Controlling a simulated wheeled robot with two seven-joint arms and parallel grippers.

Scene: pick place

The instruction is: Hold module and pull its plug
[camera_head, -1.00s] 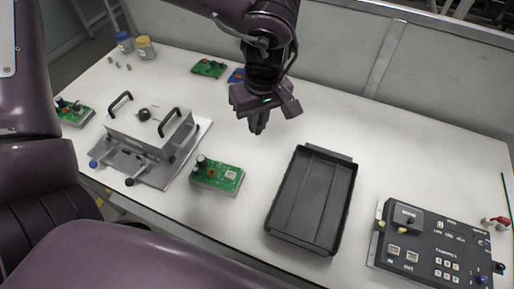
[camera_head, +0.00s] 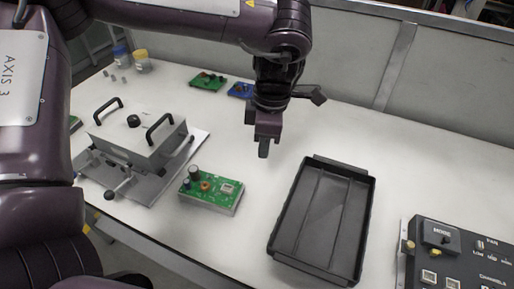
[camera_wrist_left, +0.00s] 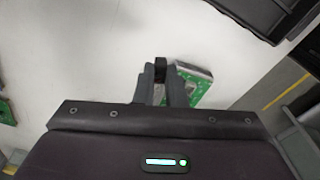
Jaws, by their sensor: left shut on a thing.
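A green circuit-board module (camera_head: 207,197) with dark round parts and an orange coil lies on the table, left of the black tray. It also shows in the wrist view, beside and partly behind the fingers (camera_wrist_left: 197,86). My left gripper (camera_head: 264,145) hangs over the table, up and right of the module in the head view and apart from it. Its fingers (camera_wrist_left: 161,82) are closed on a small black piece (camera_wrist_left: 160,68) at their tips. I cannot tell for certain whether this is the plug. My right gripper is not in view.
A black tray (camera_head: 277,252) stands right of the module. A grey fixture with black handles (camera_head: 135,140) stands left. A control panel (camera_head: 455,262) is at lower right. A green board (camera_head: 207,82) and a blue board (camera_head: 240,90) lie behind. The table around the gripper is clear.

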